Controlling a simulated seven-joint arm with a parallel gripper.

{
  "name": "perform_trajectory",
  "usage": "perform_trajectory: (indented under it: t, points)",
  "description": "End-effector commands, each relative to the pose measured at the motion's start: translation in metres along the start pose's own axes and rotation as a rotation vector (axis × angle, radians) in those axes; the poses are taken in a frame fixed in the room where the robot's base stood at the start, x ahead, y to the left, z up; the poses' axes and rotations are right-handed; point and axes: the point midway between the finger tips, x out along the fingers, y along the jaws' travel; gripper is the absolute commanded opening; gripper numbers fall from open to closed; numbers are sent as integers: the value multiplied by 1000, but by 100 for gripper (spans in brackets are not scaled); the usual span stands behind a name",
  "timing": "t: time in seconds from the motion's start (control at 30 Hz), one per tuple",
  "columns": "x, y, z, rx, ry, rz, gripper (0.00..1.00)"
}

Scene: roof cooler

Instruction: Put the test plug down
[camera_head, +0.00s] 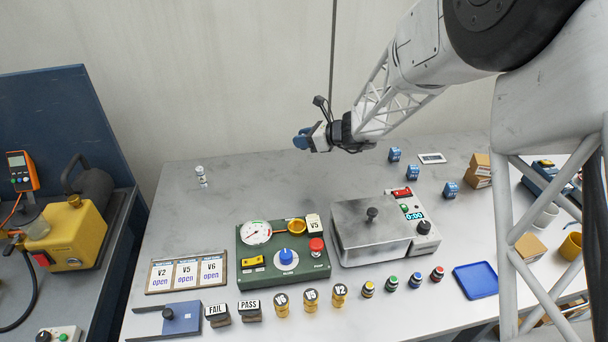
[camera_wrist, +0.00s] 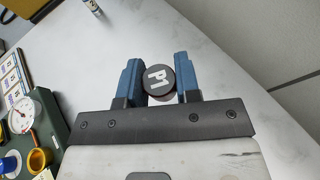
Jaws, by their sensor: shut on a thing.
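My gripper (camera_head: 303,139) is above the back part of the grey table, its blue fingers towards the left. In the head view I cannot make out the plug apart from the fingers. Bare table top lies around the plug in the wrist view.
A small white cylinder (camera_head: 201,177) stands at the back left. The green panel (camera_head: 284,268) with gauge and knobs and a grey lidded box (camera_head: 371,231) stand in the middle. Blue blocks (camera_head: 394,155) are at the back right. The table's back middle is clear.

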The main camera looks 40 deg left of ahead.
Motion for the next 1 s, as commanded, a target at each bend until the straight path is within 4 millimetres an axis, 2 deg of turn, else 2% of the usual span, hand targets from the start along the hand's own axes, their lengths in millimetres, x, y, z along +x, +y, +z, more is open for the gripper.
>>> perform_trajectory:
  t: [0.47, 0.8, 1.0]
  points:
    - [1, 0, -5, 1, 1, 2, 7]
    - [17, 0, -44, 2, 1, 2, 7]
    - [23, 0, -58, 1, 1, 1, 7]
